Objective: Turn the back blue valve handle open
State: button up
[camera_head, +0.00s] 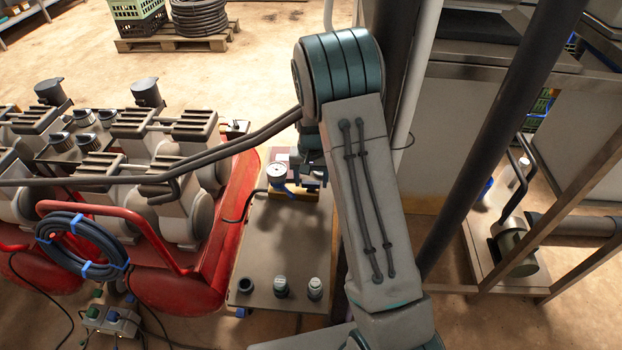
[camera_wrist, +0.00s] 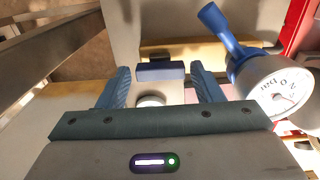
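My gripper (camera_wrist: 162,84) is open in the wrist view, with its two blue-grey fingers apart. A blue block-like piece (camera_wrist: 160,71), perhaps a valve handle seen end-on, lies between or just beyond the fingertips, with small gaps at both sides. A pale round part (camera_wrist: 152,100) shows below it. A second blue handle (camera_wrist: 218,28) stands to the right, outside the fingers, beside a white dial gauge (camera_wrist: 285,88). In the head view the gauge (camera_head: 276,172) stands on the bench, and my arm hides most of the gripper. I cannot tell which handle is the back one.
The bench (camera_head: 268,255) bears several small capped fittings (camera_head: 281,287) near its front edge. Red-framed pump machinery (camera_head: 225,235) stands close on the left. A dark slanted pipe (camera_head: 500,130) and metal frame are on the right. The bench middle is clear.

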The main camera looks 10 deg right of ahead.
aim_at(311, 182)
jog(key=shift+o, duration=0.2)
jog(key=shift+r, duration=0.1)
notch_tip(311, 182, up, 14)
jog(key=p, duration=0.1)
jog(key=shift+f, duration=0.2)
dwell(0.5)
